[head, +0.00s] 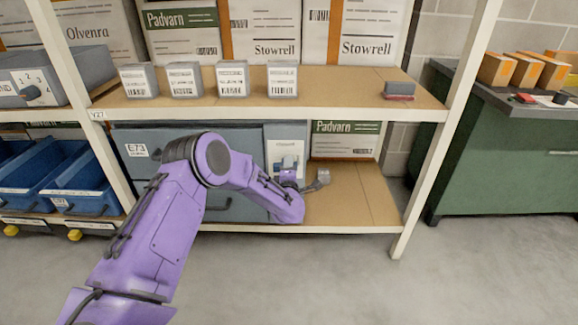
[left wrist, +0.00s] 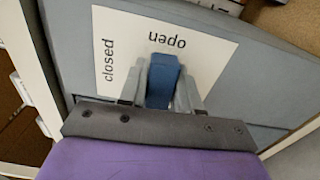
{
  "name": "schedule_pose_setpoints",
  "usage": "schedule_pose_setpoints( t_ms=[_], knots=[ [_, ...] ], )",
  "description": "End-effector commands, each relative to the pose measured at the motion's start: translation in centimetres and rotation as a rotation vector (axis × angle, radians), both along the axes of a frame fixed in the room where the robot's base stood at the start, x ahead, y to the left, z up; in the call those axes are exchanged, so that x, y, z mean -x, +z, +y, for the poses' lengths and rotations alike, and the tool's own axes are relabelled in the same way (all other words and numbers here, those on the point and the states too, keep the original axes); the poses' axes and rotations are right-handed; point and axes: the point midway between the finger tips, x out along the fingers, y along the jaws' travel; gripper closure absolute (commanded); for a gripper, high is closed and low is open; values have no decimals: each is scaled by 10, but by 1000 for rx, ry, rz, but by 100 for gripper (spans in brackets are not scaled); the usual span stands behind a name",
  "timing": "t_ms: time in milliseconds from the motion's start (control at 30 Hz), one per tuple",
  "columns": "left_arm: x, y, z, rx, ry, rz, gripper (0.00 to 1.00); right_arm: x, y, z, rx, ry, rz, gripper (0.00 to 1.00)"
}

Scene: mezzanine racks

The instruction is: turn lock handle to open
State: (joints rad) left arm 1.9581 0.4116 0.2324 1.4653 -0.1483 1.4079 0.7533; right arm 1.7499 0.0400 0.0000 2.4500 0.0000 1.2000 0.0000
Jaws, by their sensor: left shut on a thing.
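A blue lock handle (left wrist: 162,82) sits on a white label plate (left wrist: 208,52) marked "closed" and "open". In the head view my purple left arm hides part of the cabinet front. My right gripper is not in view.
The lower shelf (head: 360,195) is bare to the right of the cabinet, with a Padvarn box (head: 345,141) behind. Small white boxes (head: 232,79) stand on the shelf above. A rack upright (head: 440,140) and a green workbench (head: 500,150) are at right. Blue bins (head: 80,180) are at left.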

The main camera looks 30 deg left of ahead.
Motion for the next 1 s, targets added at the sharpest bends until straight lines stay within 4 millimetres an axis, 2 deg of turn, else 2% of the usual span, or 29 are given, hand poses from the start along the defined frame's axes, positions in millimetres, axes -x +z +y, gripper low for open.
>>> schedule_pose_setpoints(
  t_ms=[700,733,800,1000],
  knots=[
    [1,-4,0,-65,-1,47,98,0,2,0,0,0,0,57],
    [1,-4,0,-65,-1,47,64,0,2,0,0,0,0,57],
    [1,-4,0,-64,-1,46,47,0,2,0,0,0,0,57],
    [1,-3,0,-64,0,43,47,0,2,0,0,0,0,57]
  ],
)
